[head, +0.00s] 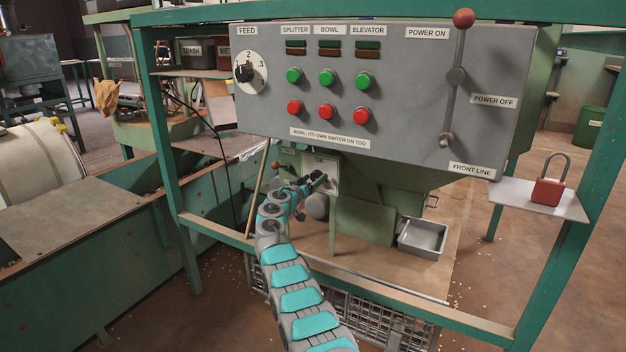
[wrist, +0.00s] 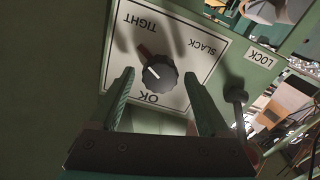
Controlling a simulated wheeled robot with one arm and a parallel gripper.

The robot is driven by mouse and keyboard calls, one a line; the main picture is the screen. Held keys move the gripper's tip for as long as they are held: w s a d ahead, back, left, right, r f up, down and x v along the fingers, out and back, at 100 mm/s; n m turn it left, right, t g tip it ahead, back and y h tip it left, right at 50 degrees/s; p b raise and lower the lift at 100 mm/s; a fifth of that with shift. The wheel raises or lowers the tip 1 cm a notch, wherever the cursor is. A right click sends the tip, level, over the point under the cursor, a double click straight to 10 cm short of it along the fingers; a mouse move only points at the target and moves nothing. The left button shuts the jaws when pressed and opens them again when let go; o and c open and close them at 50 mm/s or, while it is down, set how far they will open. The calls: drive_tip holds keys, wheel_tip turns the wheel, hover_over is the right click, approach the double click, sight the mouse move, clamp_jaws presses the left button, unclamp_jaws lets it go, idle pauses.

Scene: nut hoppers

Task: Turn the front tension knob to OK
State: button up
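The tension knob (wrist: 160,75) is dark and round, on a white dial plate (wrist: 206,66) marked TIGHT, SLACK and OK. The wrist view shows the plate turned over, with OK at the bottom. The knob's white line points up-left, toward the TIGHT side and away from OK. My gripper (wrist: 159,78) is open, one finger on each side of the knob with gaps; I cannot tell whether the fingertips reach its depth. In the head view my gripper (head: 317,181) is at the plate (head: 333,161) under the control panel, hiding most of the knob.
A dark lock lever (wrist: 236,96) stands right of the plate, close to the right finger, by a LOCK label (wrist: 260,58). The grey control panel (head: 400,90) overhangs my arm. A green frame rail (head: 400,297) runs below. A metal tray (head: 422,237) sits to the right.

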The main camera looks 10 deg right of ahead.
clamp_jaws()
idle(0.4)
drive_tip(key=shift+n, duration=0.4)
drive_tip(key=n, duration=0.5)
drive_tip(key=shift+a+n, duration=0.1)
drive_tip(key=shift+n, duration=0.2)
drive_tip(key=n, duration=0.5)
drive_tip(key=shift+p, duration=0.3)
drive_tip(key=n+p, duration=0.2)
drive_tip(key=n, duration=0.4)
drive_tip(key=shift+n, duration=0.4)
drive_tip(key=n+p, duration=0.1)
drive_tip(key=n, duration=0.4)
drive_tip(key=shift+f+n, duration=0.15)
drive_tip(key=shift+n, duration=0.15)
